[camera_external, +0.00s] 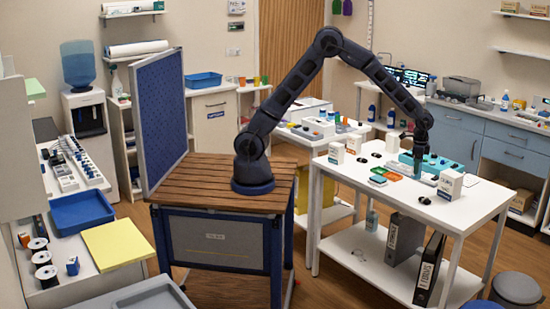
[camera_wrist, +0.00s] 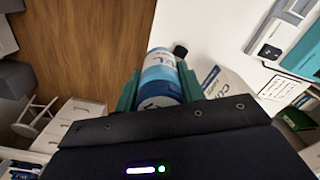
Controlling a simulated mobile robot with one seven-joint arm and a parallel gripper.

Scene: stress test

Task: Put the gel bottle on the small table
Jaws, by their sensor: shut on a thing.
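The gel bottle (camera_wrist: 160,78) is blue with a pale lettered label, in the middle of the wrist view. My gripper (camera_wrist: 158,88) is shut on it, with a teal finger on each side. In the external view my gripper (camera_external: 419,158) points down over the right part of a white table (camera_external: 345,172); the bottle cannot be made out clearly there. The wrist view shows wood floor left of the bottle and a white surface to its right. I cannot tell for certain which table is the small table.
A white box (camera_external: 450,185), a teal case (camera_external: 440,166) and small black items crowd the white table. Binders (camera_external: 404,238) and a bottle (camera_external: 372,220) stand on its lower shelf. A blue panel (camera_external: 163,115) rises beside my wooden-topped base. Stools (camera_external: 516,289) stand at front right.

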